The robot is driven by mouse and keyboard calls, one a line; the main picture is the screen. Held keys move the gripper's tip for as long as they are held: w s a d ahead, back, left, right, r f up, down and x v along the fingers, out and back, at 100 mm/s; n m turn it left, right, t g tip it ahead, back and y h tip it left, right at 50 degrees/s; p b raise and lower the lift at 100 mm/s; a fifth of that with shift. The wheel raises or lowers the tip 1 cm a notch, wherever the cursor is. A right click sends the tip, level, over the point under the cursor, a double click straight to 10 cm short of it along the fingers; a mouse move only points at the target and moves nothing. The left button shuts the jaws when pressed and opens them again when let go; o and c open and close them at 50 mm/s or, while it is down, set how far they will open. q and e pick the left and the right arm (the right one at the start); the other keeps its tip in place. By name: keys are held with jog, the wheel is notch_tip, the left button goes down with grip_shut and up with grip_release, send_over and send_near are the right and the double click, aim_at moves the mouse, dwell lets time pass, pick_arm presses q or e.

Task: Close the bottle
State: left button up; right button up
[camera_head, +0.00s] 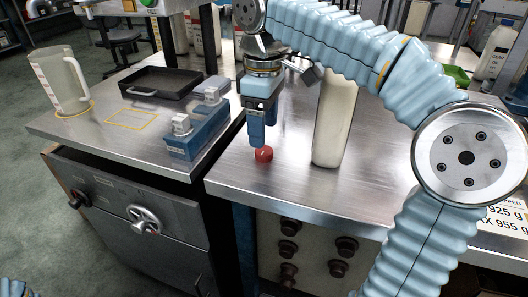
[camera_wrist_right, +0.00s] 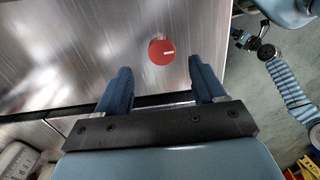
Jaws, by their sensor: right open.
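A red round cap (camera_head: 264,154) lies on the metal table near its left front edge. It also shows in the right wrist view (camera_wrist_right: 161,51), ahead of the fingers and roughly in line with the gap between them. My right gripper (camera_head: 257,143) points down just above the cap; in the wrist view its two blue fingers (camera_wrist_right: 160,88) are apart with nothing between them. A tall cream-coloured bottle (camera_head: 334,118) stands upright to the right of the gripper. Its top is hidden behind my right arm. My left arm shows small in the wrist view; its gripper (camera_wrist_right: 240,38) is too small to read.
On the left counter (camera_head: 80,130) stand a clear measuring jug (camera_head: 60,82), a dark tray (camera_head: 155,83) and a blue holder (camera_head: 197,132) with small blocks. A gap separates this counter from the table (camera_head: 300,183). More bottles (camera_head: 497,50) stand behind at the right.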

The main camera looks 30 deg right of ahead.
aim_at(263, 150)
notch_tip(263, 150, down, 5)
jog(key=shift+a+f+b, duration=0.1)
jog(key=shift+a+b, duration=0.05)
jog(key=shift+b, duration=0.35)
jog(key=c, duration=1.1)
